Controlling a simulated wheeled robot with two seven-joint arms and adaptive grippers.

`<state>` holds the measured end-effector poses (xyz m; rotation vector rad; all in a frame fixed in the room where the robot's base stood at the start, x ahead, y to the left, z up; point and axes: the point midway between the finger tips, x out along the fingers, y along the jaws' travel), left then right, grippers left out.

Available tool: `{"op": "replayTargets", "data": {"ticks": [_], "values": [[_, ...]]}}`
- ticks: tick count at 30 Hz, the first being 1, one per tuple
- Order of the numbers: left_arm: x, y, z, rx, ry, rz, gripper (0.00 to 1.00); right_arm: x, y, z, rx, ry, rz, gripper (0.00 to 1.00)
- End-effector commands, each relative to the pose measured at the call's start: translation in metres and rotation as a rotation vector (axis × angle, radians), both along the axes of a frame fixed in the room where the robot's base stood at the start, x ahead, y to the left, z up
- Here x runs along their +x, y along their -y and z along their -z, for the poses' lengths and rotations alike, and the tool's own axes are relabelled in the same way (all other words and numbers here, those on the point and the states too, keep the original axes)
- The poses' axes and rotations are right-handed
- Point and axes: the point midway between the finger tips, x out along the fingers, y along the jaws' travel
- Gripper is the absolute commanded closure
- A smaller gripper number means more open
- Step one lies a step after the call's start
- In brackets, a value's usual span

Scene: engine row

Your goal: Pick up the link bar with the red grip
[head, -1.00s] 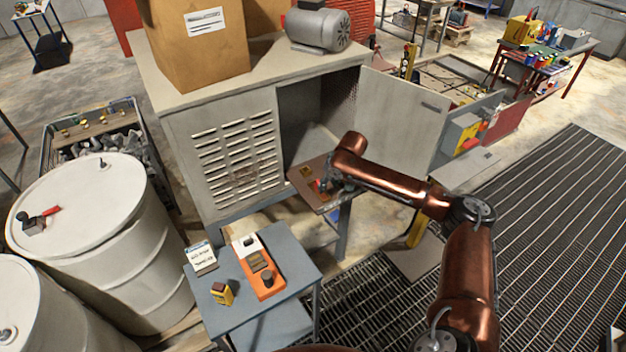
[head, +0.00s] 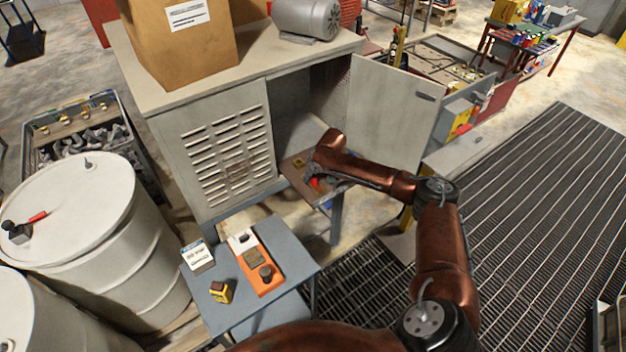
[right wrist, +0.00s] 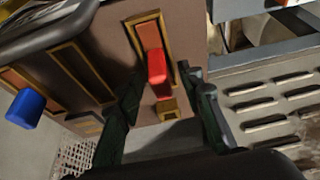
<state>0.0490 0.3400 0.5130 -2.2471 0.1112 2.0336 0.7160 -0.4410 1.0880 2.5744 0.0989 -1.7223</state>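The red grip (right wrist: 156,66) of the link bar stands up from a framed slot in a brown board (right wrist: 92,64) in the right wrist view. A small red patch of it shows in the head view (head: 315,183), beside my right gripper. In the right wrist view my right gripper (right wrist: 161,88) is open, its dark fingers on either side of the red grip with gaps showing. I cannot tell whether either finger touches it. The bar below the grip is mostly hidden. A blue grip (right wrist: 27,108) stands on the left of the board. My left gripper is not in view.
The board sits before a grey louvred cabinet (head: 225,150) with its door (head: 398,112) open to the right. A blue-grey cart (head: 215,312) with an orange device (head: 262,270) is in front. White drums (head: 75,205) stand at left. Floor grating at right is clear.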

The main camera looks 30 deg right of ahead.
Motion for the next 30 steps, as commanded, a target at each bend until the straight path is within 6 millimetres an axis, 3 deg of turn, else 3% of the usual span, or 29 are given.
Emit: {"op": "replayTargets", "data": {"ticks": [3, 7, 22, 30], "values": [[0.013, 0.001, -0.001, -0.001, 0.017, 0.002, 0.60, 0.002, -0.001, 0.001, 0.000, 0.001, -0.002, 0.65], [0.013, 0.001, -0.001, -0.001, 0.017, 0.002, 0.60, 0.001, -0.002, 0.001, 0.000, 0.001, -0.002, 0.66], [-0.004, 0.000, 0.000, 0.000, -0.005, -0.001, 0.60, 0.001, -0.001, 0.001, 0.000, 0.000, -0.002, 1.00], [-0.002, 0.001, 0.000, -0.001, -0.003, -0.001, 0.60, 0.002, -0.001, 0.000, -0.001, 0.002, -0.002, 1.00]]}}
